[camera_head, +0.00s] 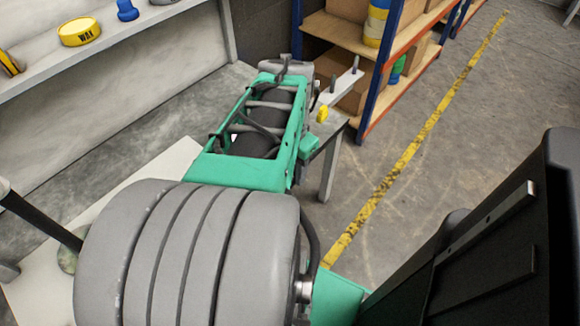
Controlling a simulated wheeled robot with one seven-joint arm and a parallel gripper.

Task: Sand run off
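My arm, green and grey, fills the middle of the head view and covers much of the bench. Its far end (288,68) is near the bench's far right corner. I cannot make out fingers there, nor whether anything is held. A pale bar with upright pegs (340,88) is just right of that end; I cannot tell whether they touch. A dark tube (40,218) slants at the lower left, partly hidden by my arm. I cannot make out any run on a surface or a sanding tool.
A wall shelf (120,30) holds a yellow WAX tin (79,32) and a blue bottle (127,11). A pale sheet (150,170) lies on the bench. A blue-posted rack (385,60) with boxes stands behind. The floor along the yellow line (400,165) is clear.

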